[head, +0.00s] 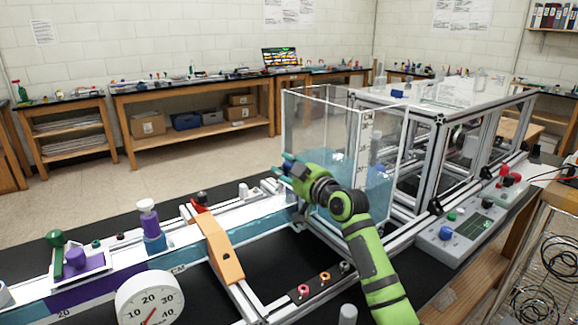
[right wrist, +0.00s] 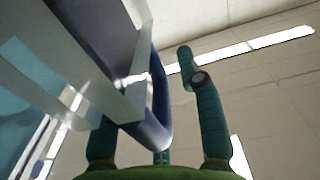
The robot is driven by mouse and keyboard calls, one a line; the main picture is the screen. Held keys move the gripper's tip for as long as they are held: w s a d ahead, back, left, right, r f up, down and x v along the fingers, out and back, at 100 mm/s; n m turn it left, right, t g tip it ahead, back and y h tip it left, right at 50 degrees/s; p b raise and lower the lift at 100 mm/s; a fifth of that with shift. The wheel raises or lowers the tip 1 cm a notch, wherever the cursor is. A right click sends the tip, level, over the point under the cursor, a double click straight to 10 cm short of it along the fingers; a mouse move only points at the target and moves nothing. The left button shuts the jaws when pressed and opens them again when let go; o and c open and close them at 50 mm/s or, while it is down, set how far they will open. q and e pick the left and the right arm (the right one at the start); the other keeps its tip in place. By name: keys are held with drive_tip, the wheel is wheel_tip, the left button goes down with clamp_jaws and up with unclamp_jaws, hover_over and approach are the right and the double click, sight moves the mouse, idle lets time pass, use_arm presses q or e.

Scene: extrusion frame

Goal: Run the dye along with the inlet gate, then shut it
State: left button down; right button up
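My right gripper (head: 287,165) is at the near left side of the clear inlet tank (head: 385,128), where the channel begins. In the right wrist view its teal fingers (right wrist: 158,105) stand apart on either side of a blue curved bar (right wrist: 155,115) beside a pale plate (right wrist: 92,60). This may be the inlet gate's handle; a gap shows between bar and right finger. The gripper looks open; the left fingertip is hidden by the plate. Purple dye (head: 100,288) fills the channel's left stretch, and blue water (head: 270,224) the stretch nearer the tank. My left gripper is out of view.
An orange bridge (head: 221,250) crosses the channel. A dial (head: 150,301) stands in front. A control box (head: 455,235) stands on the right. Black tabletop in front is partly clear.

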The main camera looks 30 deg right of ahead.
drive_tip(key=shift+r, duration=0.15)
drive_tip(key=shift+s+d, duration=0.1)
drive_tip(key=s+d, duration=0.1)
drive_tip(key=s, duration=1)
drive_tip(key=shift+s+d, duration=0.2)
drive_tip(key=shift+s, duration=0.15)
